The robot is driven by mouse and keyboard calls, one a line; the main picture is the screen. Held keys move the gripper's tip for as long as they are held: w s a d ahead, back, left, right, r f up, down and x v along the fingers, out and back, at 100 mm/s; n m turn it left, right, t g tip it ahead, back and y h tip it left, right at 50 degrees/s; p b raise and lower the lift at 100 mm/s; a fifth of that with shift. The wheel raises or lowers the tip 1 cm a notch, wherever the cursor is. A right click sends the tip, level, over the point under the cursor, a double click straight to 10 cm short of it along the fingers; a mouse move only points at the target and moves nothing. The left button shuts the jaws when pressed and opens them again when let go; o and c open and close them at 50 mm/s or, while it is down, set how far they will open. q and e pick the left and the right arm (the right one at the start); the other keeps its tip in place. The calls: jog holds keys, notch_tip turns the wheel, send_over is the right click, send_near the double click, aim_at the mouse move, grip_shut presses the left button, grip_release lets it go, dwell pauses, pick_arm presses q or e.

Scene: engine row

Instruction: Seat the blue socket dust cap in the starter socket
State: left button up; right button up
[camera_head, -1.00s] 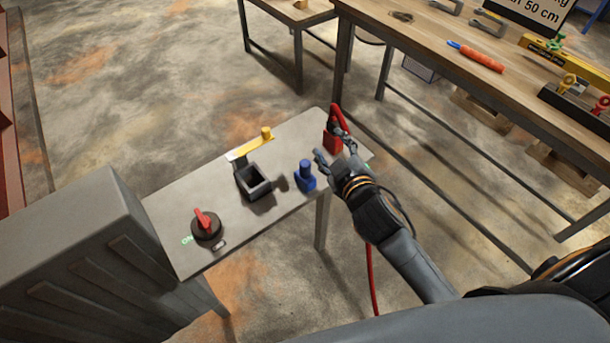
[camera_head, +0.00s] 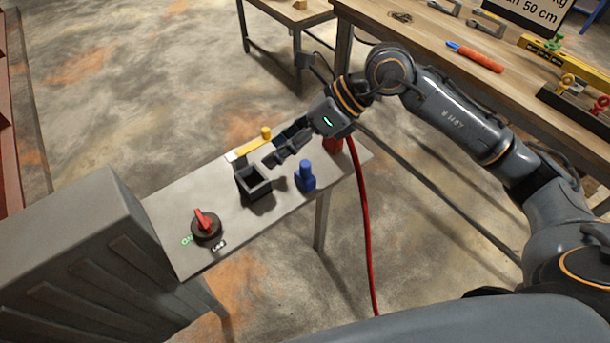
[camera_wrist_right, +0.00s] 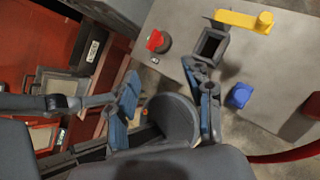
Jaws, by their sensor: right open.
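The blue socket dust cap (camera_head: 306,180) stands upright on the grey tabletop, just right of the starter socket. It also shows in the right wrist view (camera_wrist_right: 239,95), beside one finger. The starter socket (camera_head: 252,184) is a dark square box with an open top; it also shows in the right wrist view (camera_wrist_right: 209,45). My right gripper (camera_head: 281,149) is open and empty, above the table, behind and between socket and cap. Its spread fingers (camera_wrist_right: 168,98) show in the right wrist view. My left gripper is not in view.
A yellow lever (camera_head: 250,146) lies behind the socket. A red rotary switch (camera_head: 206,224) is at the table's front left. A red plug (camera_head: 333,146), partly hidden by my arm, has a red cable (camera_head: 365,230) hanging down. A grey cabinet (camera_head: 70,235) adjoins the left end.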

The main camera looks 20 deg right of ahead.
jog(key=w+d+f+h, duration=0.15)
jog(key=d+h, duration=0.35)
jog(key=d, duration=0.5)
jog(key=p, duration=0.2)
send_over(305, 163)
jog(key=s+d, duration=0.1)
jog(key=d, duration=0.1)
jog(key=shift+t+h, duration=0.4)
jog(key=f, duration=0.7)
jog(key=shift+s+f, duration=0.2)
jog(key=shift+w+a+f, duration=0.1)
jog(key=shift+a+f, duration=0.15)
jog(key=shift+f, duration=0.2)
jog(key=p+x, duration=0.2)
jog(key=x, duration=0.1)
jog(key=shift+w+a+f, duration=0.15)
jog(key=shift+a+f, duration=0.05)
jog(key=shift+f, duration=0.05)
jog(key=shift+w+a+f, duration=0.1)
jog(key=shift+f, duration=0.35)
grip_shut()
